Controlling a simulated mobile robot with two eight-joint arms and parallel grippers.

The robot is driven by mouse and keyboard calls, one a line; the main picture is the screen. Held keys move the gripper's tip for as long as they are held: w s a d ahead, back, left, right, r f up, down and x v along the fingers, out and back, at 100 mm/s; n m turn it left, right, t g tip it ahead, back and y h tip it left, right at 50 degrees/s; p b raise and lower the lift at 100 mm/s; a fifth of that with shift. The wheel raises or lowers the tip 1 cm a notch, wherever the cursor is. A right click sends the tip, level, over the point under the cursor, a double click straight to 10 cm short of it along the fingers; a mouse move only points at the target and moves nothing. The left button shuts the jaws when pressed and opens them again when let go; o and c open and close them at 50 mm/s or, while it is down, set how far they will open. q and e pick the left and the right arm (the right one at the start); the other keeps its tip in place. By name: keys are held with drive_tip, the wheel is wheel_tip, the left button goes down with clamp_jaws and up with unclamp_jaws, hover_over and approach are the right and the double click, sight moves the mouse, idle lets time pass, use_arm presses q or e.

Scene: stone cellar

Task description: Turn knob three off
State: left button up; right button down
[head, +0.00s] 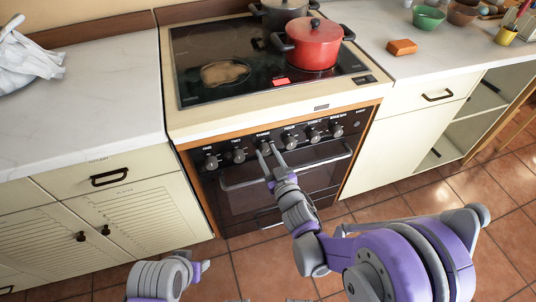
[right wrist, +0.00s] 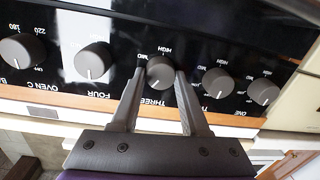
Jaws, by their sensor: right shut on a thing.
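Knob three (right wrist: 159,73) is a dark round knob on the black control panel, with THREE printed upside down beside it in the right wrist view. Its white pointer mark shows on the face, toward the THREE label. My right gripper (right wrist: 160,75) is shut on it, one finger on each side. In the head view the right gripper (head: 266,150) reaches the third knob from the left on the oven front and largely hides it.
Knob four (right wrist: 93,61) and knob two (right wrist: 217,81) flank the gripped knob closely. The oven door handle (head: 245,183) runs below the panel. A red pot (head: 313,46) and a dark pot (head: 281,12) stand on the cooktop (head: 205,45). An orange block (head: 402,47) lies on the right counter.

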drive_tip(key=n, duration=0.2)
drive_tip(key=shift+n, duration=0.3)
drive_tip(key=shift+a+n+p, duration=0.1)
drive_tip(key=shift+n+p, duration=0.55)
drive_tip(key=shift+n, duration=1.05)
drive_tip(key=shift+c, duration=2)
unclamp_jaws()
drive_tip(key=shift+s, duration=0.1)
drive_tip(key=v, duration=1)
drive_tip(key=shift+s, duration=0.4)
drive_tip(key=shift+r, duration=0.15)
